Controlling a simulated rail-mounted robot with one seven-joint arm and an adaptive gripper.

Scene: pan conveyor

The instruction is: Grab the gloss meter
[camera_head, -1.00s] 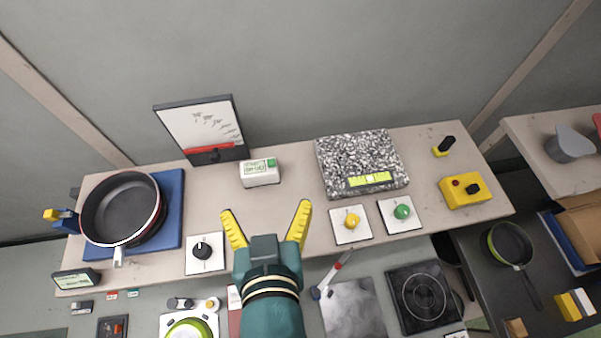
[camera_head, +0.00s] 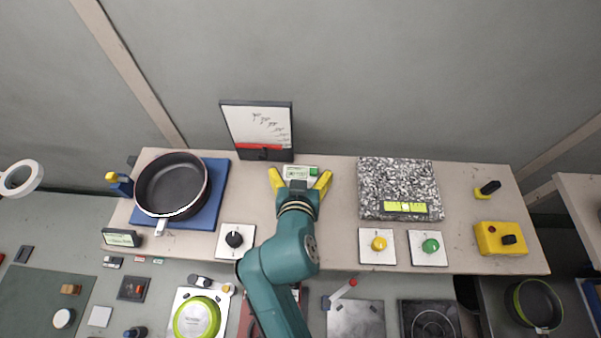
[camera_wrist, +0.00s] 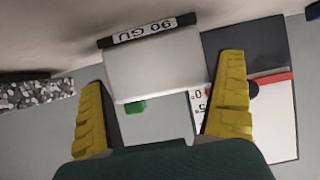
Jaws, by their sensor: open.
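The gloss meter is a small white box (camera_head: 300,171) with a display and a green button, at the back middle of the bench. In the wrist view the gloss meter (camera_wrist: 155,72) shows a "90 GU" label on a dark-framed strip. My gripper (camera_head: 299,179) is open, with its yellow fingers on either side of the box in the head view. In the wrist view my gripper (camera_wrist: 165,75) has one finger left and one right of the box, with a gap visible at left. I cannot tell whether the right finger touches it. My gripper hides the box's front in the head view.
A framed chart board (camera_head: 258,130) stands just behind-left of the meter. A speckled stone slab (camera_head: 395,180) with a yellow-green level lies to the right. A pan (camera_head: 171,184) on a blue mat is at left. Knob plates (camera_head: 235,239) line the front edge.

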